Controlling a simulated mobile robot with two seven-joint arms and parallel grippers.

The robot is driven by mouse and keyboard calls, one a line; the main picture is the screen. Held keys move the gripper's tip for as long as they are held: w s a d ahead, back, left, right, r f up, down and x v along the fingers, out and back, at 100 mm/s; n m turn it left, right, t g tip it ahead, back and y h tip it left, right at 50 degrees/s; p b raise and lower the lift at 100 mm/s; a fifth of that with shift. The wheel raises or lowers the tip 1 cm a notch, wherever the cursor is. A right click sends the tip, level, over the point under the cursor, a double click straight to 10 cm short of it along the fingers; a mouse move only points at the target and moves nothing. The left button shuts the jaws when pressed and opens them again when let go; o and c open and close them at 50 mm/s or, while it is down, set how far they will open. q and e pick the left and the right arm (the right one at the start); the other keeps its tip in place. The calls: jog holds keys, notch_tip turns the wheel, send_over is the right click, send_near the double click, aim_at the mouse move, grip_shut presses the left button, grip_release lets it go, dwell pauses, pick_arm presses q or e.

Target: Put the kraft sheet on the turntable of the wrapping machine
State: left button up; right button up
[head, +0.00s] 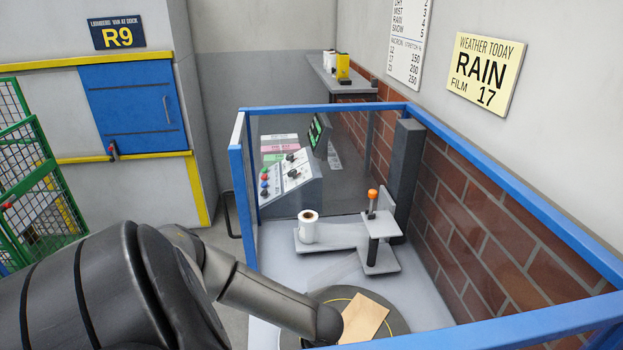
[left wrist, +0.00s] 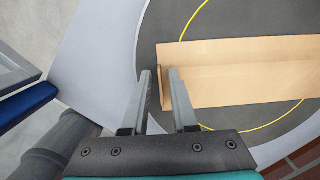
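The kraft sheet (head: 362,318) is a tan, flat piece over the dark round turntable (head: 400,322), which has a yellow ring. In the left wrist view the sheet (left wrist: 245,75) appears to lie on the turntable (left wrist: 240,20), its left end showing a narrow upturned lip. My left gripper (left wrist: 158,75) is at that end, with its two fingers apart and the lip between them, closer to the right finger. In the head view the left arm hides the left gripper and part of the turntable. My right gripper is in neither view.
Blue frame rails (head: 320,107) with clear panels surround the machine. A grey film carriage (head: 335,238) holding a white roll (head: 308,227) stands behind the turntable. A control console (head: 288,183) is at the back left, and a brick wall (head: 480,235) runs along the right.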

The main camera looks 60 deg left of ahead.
pick_arm(q)
jog(key=shift+o, duration=0.3)
jog(key=shift+r, duration=0.4)
notch_tip(320, 180, up, 11)
jog(key=d+p, duration=0.1)
jog(key=p, duration=0.1)
jog(key=shift+w+d+r, duration=0.15)
jog(key=shift+w+r, duration=0.05)
